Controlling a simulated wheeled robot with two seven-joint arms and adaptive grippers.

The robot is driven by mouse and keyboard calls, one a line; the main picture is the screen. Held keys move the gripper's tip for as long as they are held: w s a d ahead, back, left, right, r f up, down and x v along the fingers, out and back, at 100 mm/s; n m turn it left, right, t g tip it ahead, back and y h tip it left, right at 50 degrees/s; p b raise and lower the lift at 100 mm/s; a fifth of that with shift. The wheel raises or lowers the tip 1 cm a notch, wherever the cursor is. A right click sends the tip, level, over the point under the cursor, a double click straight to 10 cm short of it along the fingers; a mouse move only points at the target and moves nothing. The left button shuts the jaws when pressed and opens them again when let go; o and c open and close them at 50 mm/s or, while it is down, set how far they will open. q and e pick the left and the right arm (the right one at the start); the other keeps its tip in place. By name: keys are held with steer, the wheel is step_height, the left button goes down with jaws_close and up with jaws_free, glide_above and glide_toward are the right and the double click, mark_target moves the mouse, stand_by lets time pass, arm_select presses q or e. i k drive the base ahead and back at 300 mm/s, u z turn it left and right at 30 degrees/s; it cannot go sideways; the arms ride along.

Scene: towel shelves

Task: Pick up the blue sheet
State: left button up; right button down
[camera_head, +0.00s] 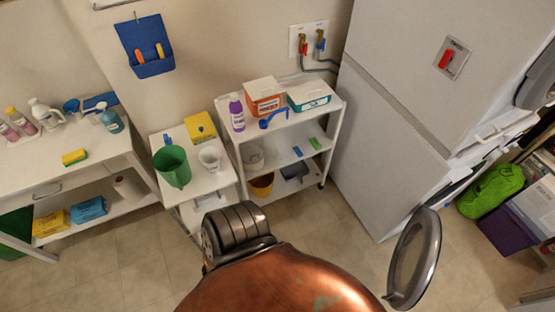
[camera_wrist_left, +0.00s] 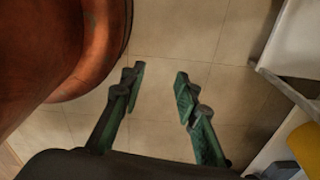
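No clearly recognisable blue sheet shows in either view. The nearest match is a flat dark-blue item (camera_head: 100,101) at the back of the left table in the head view; I cannot tell whether it is the sheet. My left gripper (camera_wrist_left: 160,84) shows in the left wrist view with its two green-padded fingers apart. Nothing is between them, and bare floor tiles lie behind. Neither gripper shows in the head view, and my right gripper is in no frame.
The left table (camera_head: 52,180) holds bottles and a sponge (camera_head: 75,157). A small white stand bears a green pitcher (camera_head: 172,166). A white shelf cart (camera_head: 287,123) holds boxes. A blue wall pocket (camera_head: 150,67) hangs above. A large grey cabinet (camera_head: 415,100) stands right. Tiled floor (camera_head: 110,260) is clear at left.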

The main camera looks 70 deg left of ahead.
mark_target(296, 148)
steer(key=z, duration=0.6)
steer(key=k, duration=0.15)
steer(key=u, duration=2)
steer(key=i, duration=0.75)
steer(key=u, duration=0.65)
